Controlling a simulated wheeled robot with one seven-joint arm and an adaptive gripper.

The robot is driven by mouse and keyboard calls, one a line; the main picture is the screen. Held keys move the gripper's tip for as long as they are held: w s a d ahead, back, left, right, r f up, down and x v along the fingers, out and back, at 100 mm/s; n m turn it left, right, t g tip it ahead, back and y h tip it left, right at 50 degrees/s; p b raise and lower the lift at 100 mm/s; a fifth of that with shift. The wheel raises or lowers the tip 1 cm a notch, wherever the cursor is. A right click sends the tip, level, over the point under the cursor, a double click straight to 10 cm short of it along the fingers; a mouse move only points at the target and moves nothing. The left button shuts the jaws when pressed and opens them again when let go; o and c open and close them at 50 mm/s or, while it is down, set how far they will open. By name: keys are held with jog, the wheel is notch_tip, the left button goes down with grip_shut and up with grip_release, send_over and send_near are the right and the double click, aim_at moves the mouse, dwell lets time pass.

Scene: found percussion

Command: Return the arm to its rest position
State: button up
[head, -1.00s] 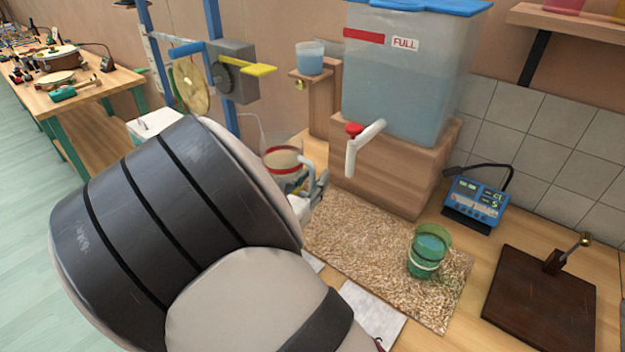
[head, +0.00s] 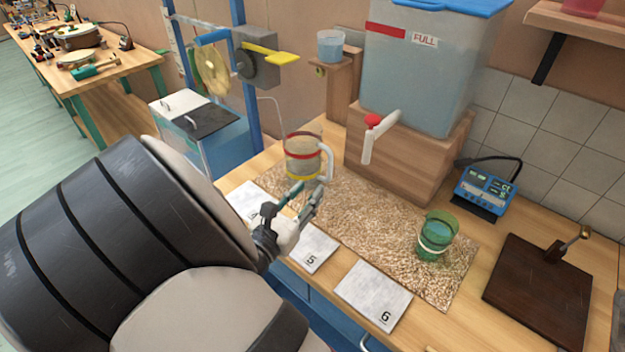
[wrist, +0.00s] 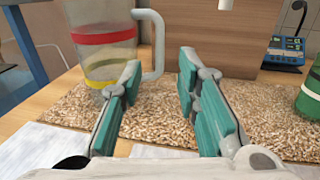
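My gripper (head: 302,200) is above the front edge of the speckled mat, beside the numbered cards. In the wrist view my gripper (wrist: 160,100) has its two teal-padded fingers apart, with nothing between them. A clear jug (head: 303,155) with a red band, a yellow band and a white handle stands just beyond the fingers at the mat's back left. The jug (wrist: 103,40) is also at the upper left of the wrist view, its handle toward the fingers. My large grey and black arm fills the lower left of the head view.
A green cup (head: 437,236) stands on the mat (head: 385,225). A water tank (head: 415,75) with a white tap (head: 380,138) sits on a wooden block. A blue meter (head: 485,192) and dark board (head: 535,285) are at right. Cards 5 (head: 312,247) and 6 (head: 373,294) lie in front.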

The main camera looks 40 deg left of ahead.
jog(key=shift+s, duration=0.35)
dwell(0.3)
